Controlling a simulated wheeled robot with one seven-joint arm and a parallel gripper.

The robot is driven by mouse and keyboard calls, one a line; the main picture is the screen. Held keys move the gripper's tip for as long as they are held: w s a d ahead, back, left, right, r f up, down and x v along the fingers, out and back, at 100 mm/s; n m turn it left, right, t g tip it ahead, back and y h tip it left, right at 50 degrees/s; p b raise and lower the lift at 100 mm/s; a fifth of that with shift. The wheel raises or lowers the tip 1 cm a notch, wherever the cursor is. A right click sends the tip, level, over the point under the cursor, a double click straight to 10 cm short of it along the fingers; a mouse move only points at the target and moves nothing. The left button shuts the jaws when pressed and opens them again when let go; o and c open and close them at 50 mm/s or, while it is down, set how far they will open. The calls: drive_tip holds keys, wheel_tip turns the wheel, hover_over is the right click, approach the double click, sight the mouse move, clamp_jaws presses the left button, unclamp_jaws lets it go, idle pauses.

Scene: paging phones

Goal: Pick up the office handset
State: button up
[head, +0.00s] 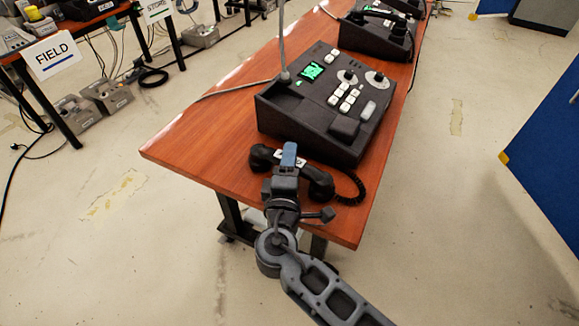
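A black telephone handset (319,182) lies on the near end of the wooden table, in front of a dark desk console (335,105). A coiled cord runs from its right end. My gripper (288,156) is over the middle of the handset and hides part of it. A white patch with unreadable marks shows beside the blue-grey fingertip. The handset seems to rest on the table. I cannot tell whether the fingers are closed on it. No readable sign names this handset as the office one.
The wooden table (205,140) has bare room left of the console. More dark consoles (377,36) stand farther back on it. At the left, other tables carry a FIELD sign (52,55) and a second sign (157,10). A blue panel (548,150) stands at the right.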

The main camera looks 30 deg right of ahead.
clamp_jaws()
idle(0.4)
